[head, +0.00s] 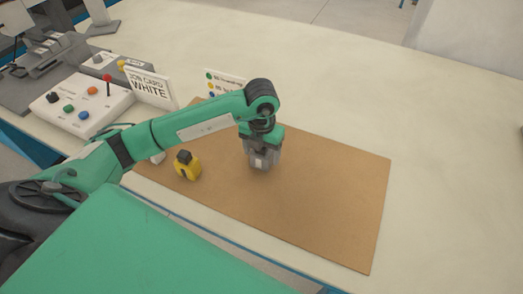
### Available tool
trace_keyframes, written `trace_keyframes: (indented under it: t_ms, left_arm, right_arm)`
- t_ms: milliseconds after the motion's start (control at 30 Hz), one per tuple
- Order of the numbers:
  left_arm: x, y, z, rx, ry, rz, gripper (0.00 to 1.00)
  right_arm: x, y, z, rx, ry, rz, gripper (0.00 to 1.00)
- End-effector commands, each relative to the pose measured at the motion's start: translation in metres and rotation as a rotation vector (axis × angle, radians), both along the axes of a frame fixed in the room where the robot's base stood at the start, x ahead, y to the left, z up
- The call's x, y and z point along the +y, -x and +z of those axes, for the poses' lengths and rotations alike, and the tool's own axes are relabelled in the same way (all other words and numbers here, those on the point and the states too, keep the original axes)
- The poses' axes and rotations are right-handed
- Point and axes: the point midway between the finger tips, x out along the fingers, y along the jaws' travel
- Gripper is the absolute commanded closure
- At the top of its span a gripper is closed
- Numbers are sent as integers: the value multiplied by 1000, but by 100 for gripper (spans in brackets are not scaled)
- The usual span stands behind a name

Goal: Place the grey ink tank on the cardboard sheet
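The cardboard sheet (325,203) lies flat on the table, brown and mostly bare. My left gripper (262,162) points down over the sheet's upper middle part, close above it or touching it. Grey shapes with a lighter patch show at its lower end. I cannot tell whether these are only its fingers or also the grey ink tank, and the finger gap is hidden. No grey ink tank stands out elsewhere. A yellow ink tank (189,170) with a dark cap stands on the sheet's left part. My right gripper is not in view.
A small white object (158,158) is partly hidden behind my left arm. A job card reading WHITE (150,87), a card with coloured dots (222,83) and a button box (82,104) with a red-topped lever stand at the left. The sheet's right half and the table beyond are clear.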

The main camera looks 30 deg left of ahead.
Motion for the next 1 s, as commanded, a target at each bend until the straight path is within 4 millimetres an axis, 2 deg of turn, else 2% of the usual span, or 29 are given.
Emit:
trace_keyframes:
  t_ms: [167,367,433,600,800,900,1000]
  left_arm:
    - [0,0,0,0,0,0,26]
    - [0,0,5,0,0,0,26]
    - [0,-1,10,-2,0,0,26]
    - [0,-2,44,-6,1,0,26]
    - [0,-1,90,-6,1,0,26]
    - [0,-1,107,-4,0,0,26]
    - [0,-1,115,-2,0,0,26]
  right_arm:
    - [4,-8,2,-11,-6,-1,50]
    - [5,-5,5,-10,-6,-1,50]
    - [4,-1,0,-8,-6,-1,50]
    - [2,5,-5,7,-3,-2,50]
    - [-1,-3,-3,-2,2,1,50]
    - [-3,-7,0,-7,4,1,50]
    - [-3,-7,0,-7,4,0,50]
